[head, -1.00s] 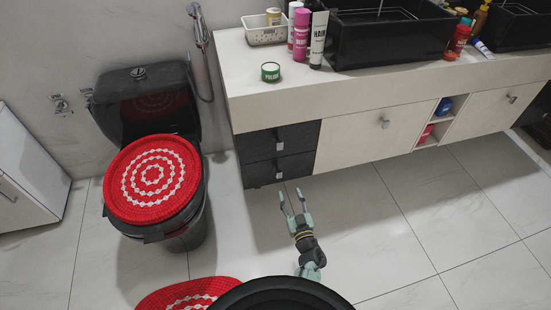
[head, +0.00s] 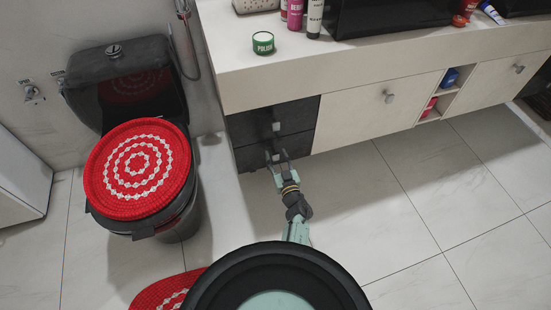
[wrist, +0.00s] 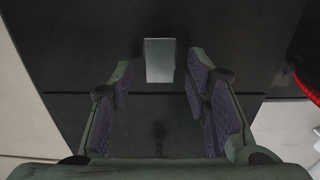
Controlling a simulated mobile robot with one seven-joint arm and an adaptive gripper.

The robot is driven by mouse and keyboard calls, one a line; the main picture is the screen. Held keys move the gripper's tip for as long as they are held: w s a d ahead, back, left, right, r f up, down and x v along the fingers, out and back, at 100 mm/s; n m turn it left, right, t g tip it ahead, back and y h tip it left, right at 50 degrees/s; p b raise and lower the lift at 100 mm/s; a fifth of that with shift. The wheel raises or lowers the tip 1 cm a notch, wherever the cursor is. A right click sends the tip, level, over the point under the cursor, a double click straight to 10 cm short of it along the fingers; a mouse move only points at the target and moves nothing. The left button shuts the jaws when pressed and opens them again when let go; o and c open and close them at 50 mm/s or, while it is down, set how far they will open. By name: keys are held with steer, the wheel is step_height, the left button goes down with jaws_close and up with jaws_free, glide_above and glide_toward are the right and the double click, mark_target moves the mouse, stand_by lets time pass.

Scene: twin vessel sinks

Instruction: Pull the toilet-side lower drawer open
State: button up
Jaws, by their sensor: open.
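The toilet-side lower drawer (head: 246,159) is black and looks shut, below a matching upper drawer (head: 248,126). Its small grey handle (wrist: 160,60) shows in the wrist view, framed between my open fingers. My gripper (head: 278,158) is open and empty, in front of the lower drawer at its handle in the head view. In the wrist view my gripper (wrist: 160,72) has a finger on each side of the handle. I cannot tell how deep the fingers reach past it. The fingers partly hide the handle in the head view.
A black toilet (head: 180,215) with a red and white cover (head: 138,165) stands left of the drawers. A beige cabinet door (head: 365,118) is to their right. The countertop (head: 235,72) overhangs above. A red rug (head: 165,292) lies at the lower left. The tiled floor (head: 400,230) at right is clear.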

steer(key=shift+x, duration=0.9)
steer(key=shift+c, duration=0.3)
jaws_close()
